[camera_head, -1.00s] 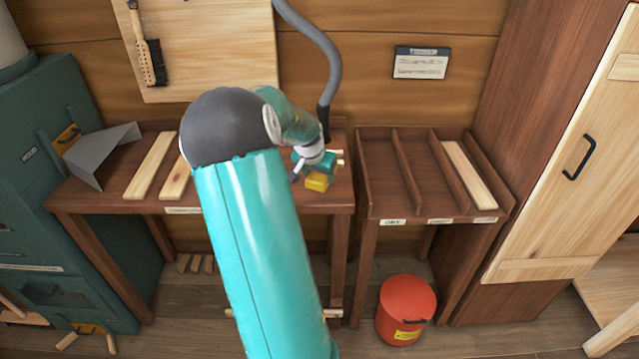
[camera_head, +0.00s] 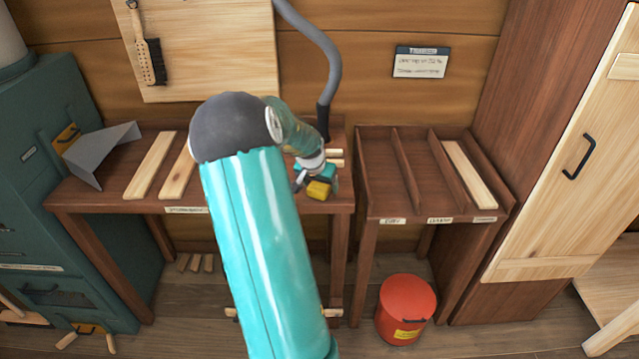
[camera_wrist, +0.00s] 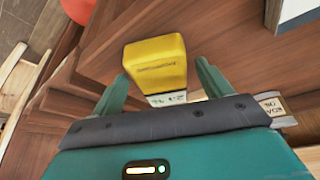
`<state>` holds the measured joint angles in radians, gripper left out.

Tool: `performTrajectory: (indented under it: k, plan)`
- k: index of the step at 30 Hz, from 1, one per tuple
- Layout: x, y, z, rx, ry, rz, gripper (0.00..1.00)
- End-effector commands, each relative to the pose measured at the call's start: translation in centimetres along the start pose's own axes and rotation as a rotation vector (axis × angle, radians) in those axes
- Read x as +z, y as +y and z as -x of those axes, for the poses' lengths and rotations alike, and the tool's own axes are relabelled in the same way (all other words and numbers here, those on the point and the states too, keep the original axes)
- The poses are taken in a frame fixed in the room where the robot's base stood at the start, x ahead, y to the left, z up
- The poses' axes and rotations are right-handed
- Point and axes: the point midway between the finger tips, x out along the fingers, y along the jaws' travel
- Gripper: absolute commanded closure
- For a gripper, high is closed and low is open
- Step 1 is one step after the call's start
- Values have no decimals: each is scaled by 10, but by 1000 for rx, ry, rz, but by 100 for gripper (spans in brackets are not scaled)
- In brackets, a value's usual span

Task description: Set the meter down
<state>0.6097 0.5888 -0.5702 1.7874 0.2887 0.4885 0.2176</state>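The meter (camera_wrist: 157,62) is a yellow block with a pale strip of figures on its near end. In the wrist view it lies between the two fingers of my gripper (camera_wrist: 163,78), slightly turned to them. In the head view the meter (camera_head: 319,189) hangs at the tip of my gripper (camera_head: 316,178), by the front right corner of the workbench (camera_head: 108,196). I cannot tell whether the meter's underside touches the bench.
A rack (camera_head: 378,190) with dividers and a pale board (camera_head: 469,174) stands right of the bench. A red bin (camera_head: 405,308) is on the floor below. Planks (camera_head: 150,166) and a grey sheet-metal piece (camera_head: 98,152) lie on the bench's left. A grey hose (camera_head: 333,70) rises behind my gripper.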

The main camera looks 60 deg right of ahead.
Motion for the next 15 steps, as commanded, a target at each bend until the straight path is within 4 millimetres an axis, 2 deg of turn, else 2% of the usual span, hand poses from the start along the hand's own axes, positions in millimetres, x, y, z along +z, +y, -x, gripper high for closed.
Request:
performTrajectory:
  k: [5,8,11,15]
  plan:
    - [-1,0,2,-1,1,0,22]
    - [-2,0,10,-2,3,0,22]
    - [-2,-2,26,-4,3,1,22]
    - [-2,-2,57,-5,4,2,22]
